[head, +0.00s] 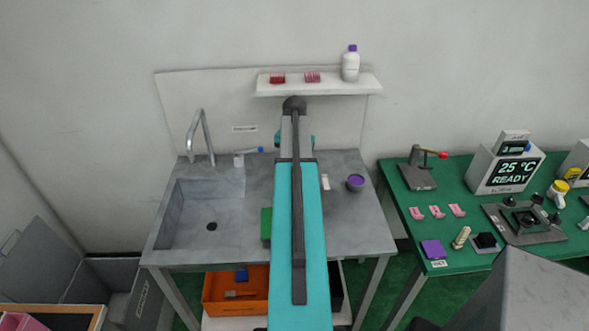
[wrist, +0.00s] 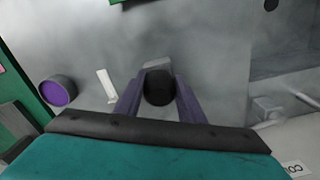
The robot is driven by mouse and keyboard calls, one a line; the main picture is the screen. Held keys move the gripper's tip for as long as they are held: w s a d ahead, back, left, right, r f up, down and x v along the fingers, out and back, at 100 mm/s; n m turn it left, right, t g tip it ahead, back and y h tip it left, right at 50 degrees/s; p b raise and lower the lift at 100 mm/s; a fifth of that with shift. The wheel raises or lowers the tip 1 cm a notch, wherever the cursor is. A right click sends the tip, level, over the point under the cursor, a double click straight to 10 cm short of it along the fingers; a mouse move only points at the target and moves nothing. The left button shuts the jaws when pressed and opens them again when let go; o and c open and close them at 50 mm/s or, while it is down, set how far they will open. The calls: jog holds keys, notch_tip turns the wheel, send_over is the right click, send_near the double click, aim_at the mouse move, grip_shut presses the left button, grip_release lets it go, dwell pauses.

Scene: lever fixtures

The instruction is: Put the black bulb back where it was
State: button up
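A dark, round-topped object, which I take to be the black bulb (wrist: 159,88), is between my fingers in the wrist view. My gripper (wrist: 161,82) has purple fingers that lie against both of its sides with no clear gap, so it looks shut on the bulb. A small grey block (wrist: 157,63) shows just beyond the bulb; I cannot tell whether they touch. In the head view my teal arm hides the gripper and the bulb. The grey bench (head: 342,218) lies below the gripper.
A purple-topped cup (head: 355,182) and a small white piece (head: 325,182) stand right of my arm. A green block (head: 266,225) and the sink (head: 205,215) are left. A shelf (head: 350,85) is above, a green table (head: 400,205) right.

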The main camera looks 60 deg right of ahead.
jog(key=o, duration=0.4)
jog(key=shift+c, duration=0.2)
notch_tip(320, 180, up, 12)
jog(key=p, duration=0.6)
jog(key=shift+r+p, duration=0.15)
jog(key=shift+p, duration=0.25)
dwell(0.6)
